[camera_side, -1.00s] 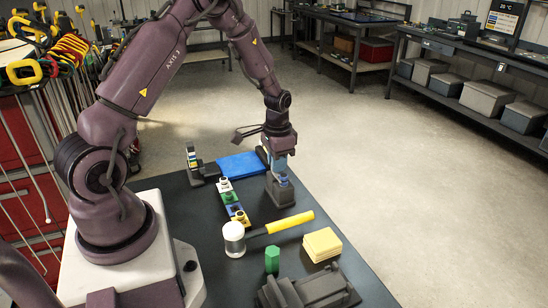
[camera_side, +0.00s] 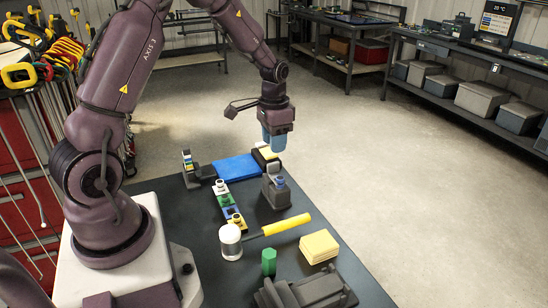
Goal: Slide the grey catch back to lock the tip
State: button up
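A dark grey block-shaped holder (camera_side: 276,195) stands on the table, right of the middle of the work. A blue tip piece (camera_side: 280,182) shows at its top front. A lighter grey part (camera_side: 273,169), possibly the catch, stands at its top back; its exact position is too small to tell. From this angle the gap between the fingers cannot be made out.
A rack with coloured tips (camera_side: 229,204) and a white-headed mallet with a yellow handle (camera_side: 287,224) lie left and in front. A green hexagonal post (camera_side: 268,262), yellow pads (camera_side: 319,246) and a dark fixture (camera_side: 305,291) are nearer. A blue mat (camera_side: 236,168) lies behind.

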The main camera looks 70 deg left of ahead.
aim_at(274, 164)
notch_tip(274, 164, up, 6)
jog(key=shift+f, duration=0.2)
jog(key=s+d+r+t, duration=0.5)
jog(key=s+d+r, duration=0.9)
jog(key=s+d, duration=0.3)
jog(key=shift+d+t, duration=0.3)
jog(key=shift+d, duration=0.3)
